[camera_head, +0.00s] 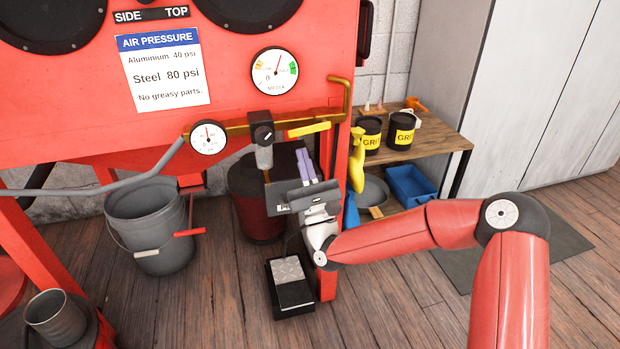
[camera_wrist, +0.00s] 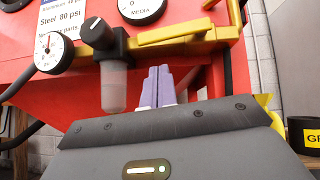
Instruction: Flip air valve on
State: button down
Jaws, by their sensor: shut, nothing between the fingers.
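The yellow valve lever (camera_head: 308,129) lies roughly along the brass pipe (camera_head: 338,113), just right of the black regulator knob (camera_head: 263,134). In the wrist view the yellow lever (camera_wrist: 180,47) runs across above my fingers. My gripper (camera_head: 304,154) has pale purple fingers, closed together and empty, pointing up just below the lever. The gripper fingertips (camera_wrist: 159,69) also show in the wrist view, right of the regulator's clear bowl (camera_wrist: 113,88). A small gap shows between fingertips and lever in the picture; depth is hard to judge.
A pressure gauge (camera_head: 208,138) sits left of the regulator, and a media gauge (camera_head: 275,71) above. The red cabinet (camera_head: 235,40) stands behind. A foot pedal (camera_head: 289,287) and grey bucket (camera_head: 150,215) are below.

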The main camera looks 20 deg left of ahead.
aim_at(309, 128)
jog(key=shift+s+a+r, duration=0.1)
jog(key=shift+r, duration=1.25)
